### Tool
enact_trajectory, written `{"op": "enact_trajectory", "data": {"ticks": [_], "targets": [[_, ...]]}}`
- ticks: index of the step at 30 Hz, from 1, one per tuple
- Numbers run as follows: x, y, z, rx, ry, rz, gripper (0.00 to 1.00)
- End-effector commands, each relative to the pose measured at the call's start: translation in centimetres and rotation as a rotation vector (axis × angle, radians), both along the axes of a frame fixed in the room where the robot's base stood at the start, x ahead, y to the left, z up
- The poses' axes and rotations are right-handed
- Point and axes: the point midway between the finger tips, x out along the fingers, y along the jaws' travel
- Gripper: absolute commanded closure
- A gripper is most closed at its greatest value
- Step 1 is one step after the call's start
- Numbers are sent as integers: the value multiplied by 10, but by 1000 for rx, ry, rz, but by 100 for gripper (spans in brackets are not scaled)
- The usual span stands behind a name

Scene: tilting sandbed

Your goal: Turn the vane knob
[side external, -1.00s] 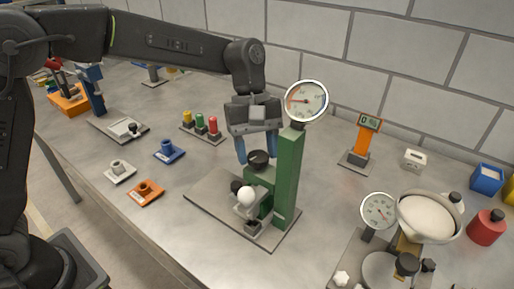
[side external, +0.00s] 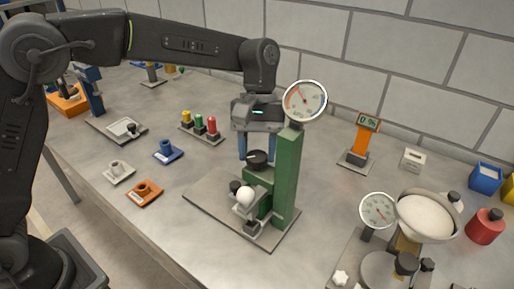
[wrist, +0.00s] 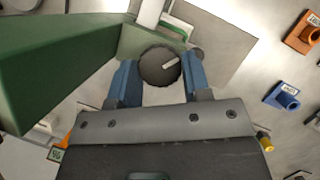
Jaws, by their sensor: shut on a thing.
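The vane knob (side external: 257,160) is a round black knob on top of the green stand (side external: 287,180). In the wrist view the knob (wrist: 160,68) shows a white pointer line aimed to the upper right. My gripper (side external: 257,153) points down at it with its blue fingers. In the wrist view the fingers (wrist: 158,78) lie on opposite sides of the knob, shut on it. A round gauge (side external: 305,101) tops the stand's column, its needle pointing up and left.
The green column rises close to the right of my gripper. A white ball-shaped part (side external: 246,197) sits below the knob on the grey base plate (side external: 205,207). Colored pegs (side external: 199,122) stand to the left, and a bowl (side external: 428,214) with another dial stands to the right.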

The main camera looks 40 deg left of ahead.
Motion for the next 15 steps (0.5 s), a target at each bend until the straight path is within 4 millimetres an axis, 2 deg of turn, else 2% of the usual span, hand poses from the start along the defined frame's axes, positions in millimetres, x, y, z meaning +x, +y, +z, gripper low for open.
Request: {"op": "enact_trajectory", "data": {"ticks": [3, 4, 6, 12, 15], "targets": [[0, 0, 1, 0, 0, 2, 80], [0, 0, 1, 0, 0, 2, 55], [0, 0, 1, 0, 0, 2, 48], [0, 0, 0, -1, 0, 4, 31], [0, 0, 0, 0, 0, 4, 31]]}}
